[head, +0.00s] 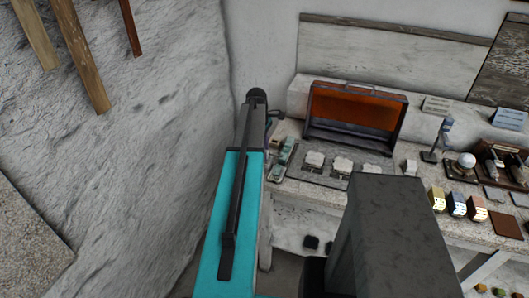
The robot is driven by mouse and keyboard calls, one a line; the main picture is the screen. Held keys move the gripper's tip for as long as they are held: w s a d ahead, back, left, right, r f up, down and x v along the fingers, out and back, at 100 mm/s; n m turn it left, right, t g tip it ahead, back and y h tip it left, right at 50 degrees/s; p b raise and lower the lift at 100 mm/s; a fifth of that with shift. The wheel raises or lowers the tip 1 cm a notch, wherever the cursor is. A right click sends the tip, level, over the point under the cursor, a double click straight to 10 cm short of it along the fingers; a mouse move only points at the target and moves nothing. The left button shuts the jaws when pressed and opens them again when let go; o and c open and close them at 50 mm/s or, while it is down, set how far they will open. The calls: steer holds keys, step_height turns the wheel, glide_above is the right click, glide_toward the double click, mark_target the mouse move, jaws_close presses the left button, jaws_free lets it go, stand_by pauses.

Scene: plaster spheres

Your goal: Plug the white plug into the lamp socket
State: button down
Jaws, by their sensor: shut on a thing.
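My arm, cyan with a dark bar, reaches away from me toward the left end of the bench. Its far end is a dark round joint; my gripper's fingers are hidden behind it, so what they hold does not show. Several white blocks, among them one at the left (315,160) and one in the middle (343,165), stand on a grey strip (300,178) on the bench. Which of them, if any, is the white plug or the lamp socket I cannot tell. A white ball (466,160), perhaps a bulb, sits on a dark base farther right.
An open case with an orange inside (355,108) stands behind the strip. Teal blocks (284,155) lie at the strip's left end. A dark stand (441,138) and coloured blocks (457,204) crowd the bench's right. A rough white wall (150,130) rises close left of my arm.

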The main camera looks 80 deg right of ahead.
steer(key=shift+f, duration=0.35)
steer(key=c, duration=1.5)
jaws_free()
steer(key=shift+a+f, duration=0.1)
steer(key=shift+a, duration=0.1)
steer(key=shift+d+r+p, duration=0.2)
steer(key=shift+r+p, duration=1.05)
steer(key=shift+r, duration=0.9)
